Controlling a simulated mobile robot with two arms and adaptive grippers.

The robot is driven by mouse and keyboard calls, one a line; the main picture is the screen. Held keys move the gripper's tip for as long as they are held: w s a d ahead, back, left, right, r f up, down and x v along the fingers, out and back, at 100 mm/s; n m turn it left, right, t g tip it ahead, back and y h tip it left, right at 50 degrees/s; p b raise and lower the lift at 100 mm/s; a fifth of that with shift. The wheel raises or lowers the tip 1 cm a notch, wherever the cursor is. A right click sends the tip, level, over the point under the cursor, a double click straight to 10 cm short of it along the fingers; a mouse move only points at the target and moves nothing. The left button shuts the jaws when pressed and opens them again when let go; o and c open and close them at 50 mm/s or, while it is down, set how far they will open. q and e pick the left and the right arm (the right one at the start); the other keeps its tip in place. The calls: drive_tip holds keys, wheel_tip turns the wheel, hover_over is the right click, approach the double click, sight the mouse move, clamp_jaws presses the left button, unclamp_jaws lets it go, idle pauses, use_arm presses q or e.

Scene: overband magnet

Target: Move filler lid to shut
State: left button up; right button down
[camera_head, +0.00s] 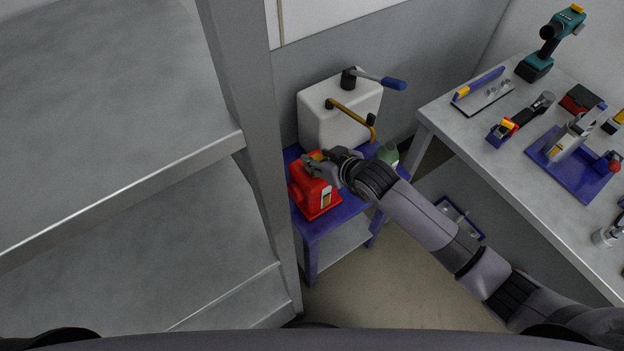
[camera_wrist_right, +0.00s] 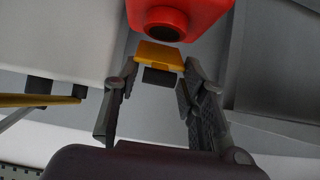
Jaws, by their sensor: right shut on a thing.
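A red can (camera_head: 310,192) stands on the blue stand, and its yellow filler lid (camera_head: 316,156) is near its top, partly covered by my right gripper (camera_head: 322,166). In the right wrist view the red can (camera_wrist_right: 208,12) shows its round dark filler opening (camera_wrist_right: 166,32). The yellow lid (camera_wrist_right: 160,55) stands open beside that opening, with a dark block on it. My right gripper (camera_wrist_right: 160,76) has one finger on each side of the lid and is shut on it. My left gripper is not in view.
A white tank (camera_head: 325,120) with a yellow spout (camera_head: 352,114) and a blue-handled lever (camera_head: 392,83) stands behind the can. A green container (camera_head: 388,153) is at its right. A grey shelf post (camera_head: 238,110) is close on the left. A workbench (camera_head: 470,130) with tools stands right.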

drive_tip(key=shift+s+d+f, duration=0.2)
drive_tip(key=shift+d+f, duration=0.2)
drive_tip(key=shift+f, duration=0.15)
drive_tip(key=shift+s+d+f, duration=0.2)
drive_tip(key=shift+s+f, duration=0.15)
drive_tip(key=shift+f, duration=0.15)
drive_tip(key=shift+s+d+f, duration=0.1)
drive_tip(key=shift+s, duration=0.05)
drive_tip(key=shift+s+h, duration=0.1)
drive_tip(key=shift+h, duration=0.2)
drive_tip(key=shift+d+r, duration=0.15)
drive_tip(key=shift+r, duration=0.05)
drive_tip(key=shift+d+f, duration=0.1)
drive_tip(key=shift+f, duration=0.3)
drive_tip(key=c, duration=1.8)
unclamp_jaws()
drive_tip(key=shift+r, duration=0.1)
drive_tip(key=o, duration=0.5)
drive_tip(key=shift+d, duration=0.2)
drive_tip(key=shift+c, duration=0.2)
